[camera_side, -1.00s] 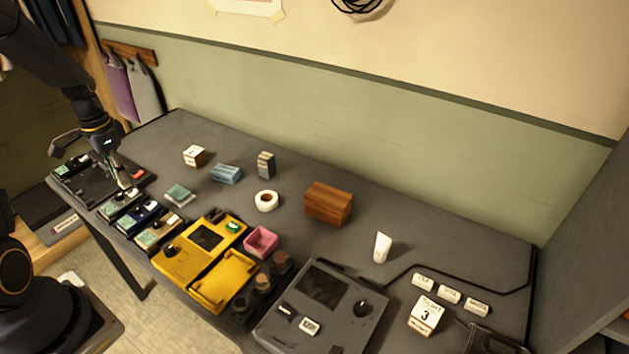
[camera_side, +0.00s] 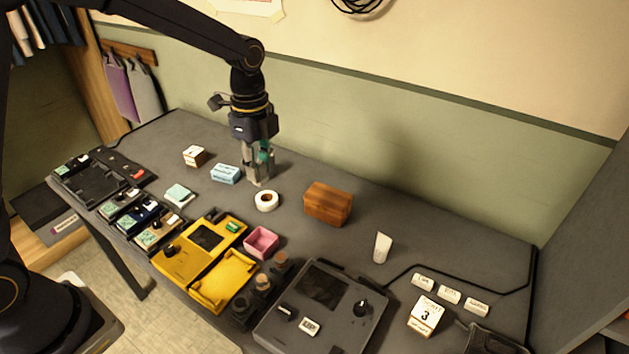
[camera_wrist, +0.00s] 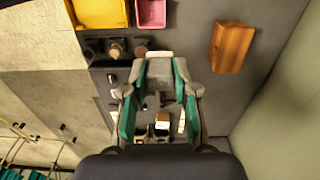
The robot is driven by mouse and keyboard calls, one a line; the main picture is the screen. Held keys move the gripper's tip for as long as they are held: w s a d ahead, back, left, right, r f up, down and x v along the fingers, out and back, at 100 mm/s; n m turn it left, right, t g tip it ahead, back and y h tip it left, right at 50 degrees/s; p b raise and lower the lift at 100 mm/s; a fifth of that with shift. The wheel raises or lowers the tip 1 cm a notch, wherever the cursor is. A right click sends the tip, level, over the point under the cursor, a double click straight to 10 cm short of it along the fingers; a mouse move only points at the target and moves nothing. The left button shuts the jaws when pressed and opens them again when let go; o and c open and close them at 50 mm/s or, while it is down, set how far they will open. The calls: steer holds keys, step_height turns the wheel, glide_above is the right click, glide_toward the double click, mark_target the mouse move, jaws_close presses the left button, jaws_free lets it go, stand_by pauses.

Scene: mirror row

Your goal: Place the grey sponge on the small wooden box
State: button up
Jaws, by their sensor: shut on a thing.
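My gripper (camera_side: 259,177) points down over the back middle of the table, behind the white tape roll. It is shut on the grey sponge, which shows between the fingers in the wrist view (camera_wrist: 160,73); the fingers hide most of it in the side view. I cannot tell whether the sponge touches the table. The small wooden box (camera_side: 328,204) is a brown block to the right of my gripper, apart from it. The box also shows at upper right in the wrist view (camera_wrist: 232,46), and its top is bare.
The white tape roll (camera_side: 266,200) is just in front of my gripper. A blue block (camera_side: 226,174) lies to its left. The pink tray (camera_side: 261,242) and yellow device (camera_side: 200,246) stand nearer the front. A white cup (camera_side: 382,247) stands right of the box.

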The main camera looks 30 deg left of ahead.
steer(key=w+d+f, duration=0.1)
steer(key=w+f, duration=0.2)
steer(key=w, duration=0.1)
steer(key=w+d+f, duration=0.1)
steer(key=w+f, duration=0.2)
steer(key=w, duration=0.1)
steer(key=w+d+f, duration=0.1)
steer(key=w+f, duration=0.2)
steer(key=w, duration=0.2)
steer(key=shift+d+f, duration=0.15)
steer(key=shift+d, duration=0.05)
steer(key=shift+w+f, duration=0.3)
steer(key=shift+f, duration=1.55)
steer(key=shift+f, duration=0.1)
steer(key=o, duration=0.9)
steer(key=shift+o, duration=0.2)
